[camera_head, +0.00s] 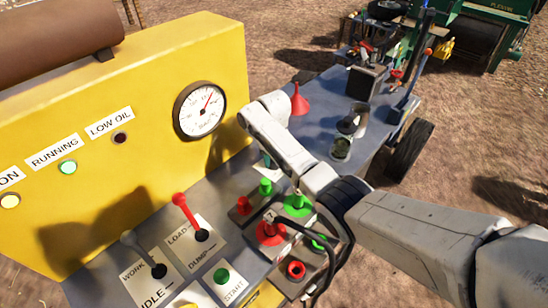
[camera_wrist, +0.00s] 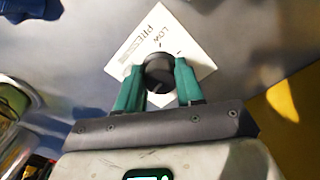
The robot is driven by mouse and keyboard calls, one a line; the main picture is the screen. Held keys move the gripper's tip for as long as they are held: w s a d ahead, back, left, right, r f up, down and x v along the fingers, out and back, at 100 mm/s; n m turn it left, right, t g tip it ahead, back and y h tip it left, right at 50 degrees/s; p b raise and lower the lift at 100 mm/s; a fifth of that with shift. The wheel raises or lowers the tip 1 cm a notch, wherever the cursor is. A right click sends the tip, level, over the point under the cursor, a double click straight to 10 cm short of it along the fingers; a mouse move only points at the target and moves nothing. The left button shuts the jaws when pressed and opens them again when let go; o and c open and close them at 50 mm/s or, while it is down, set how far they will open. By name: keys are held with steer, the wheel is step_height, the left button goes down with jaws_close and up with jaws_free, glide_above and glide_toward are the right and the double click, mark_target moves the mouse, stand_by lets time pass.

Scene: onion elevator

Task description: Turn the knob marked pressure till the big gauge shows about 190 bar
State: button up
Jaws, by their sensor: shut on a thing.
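In the wrist view my gripper (camera_wrist: 160,80) has its two green fingers on either side of a black round knob (camera_wrist: 158,70), shut on it. The knob sits on a white label plate (camera_wrist: 186,42) that reads LOW and the start of PRESSURE; the rest of the plate is hidden by the fingers and knob. In the head view the big round gauge (camera_head: 200,110) is on the yellow panel. Its red needle points up and to the right; the numbers are too small to read. My arm hides the knob in the head view.
A red-handled lever (camera_head: 186,212) marked LOAD and DUMP, red and green push buttons and a green START button (camera_head: 221,276) stand on the console near my arm. A red funnel (camera_head: 299,101) and a glass jar (camera_head: 341,148) are to the right, beyond my arm.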

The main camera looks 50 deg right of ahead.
steer(key=shift+w+r, duration=0.1)
steer(key=shift+r, duration=0.05)
stand_by(0.4)
steer(key=o, duration=1)
steer(key=shift+o, duration=0.2)
step_height(320, 180, up, 11)
steer(key=shift+f+b, duration=0.2)
steer(key=shift+b, duration=0.1)
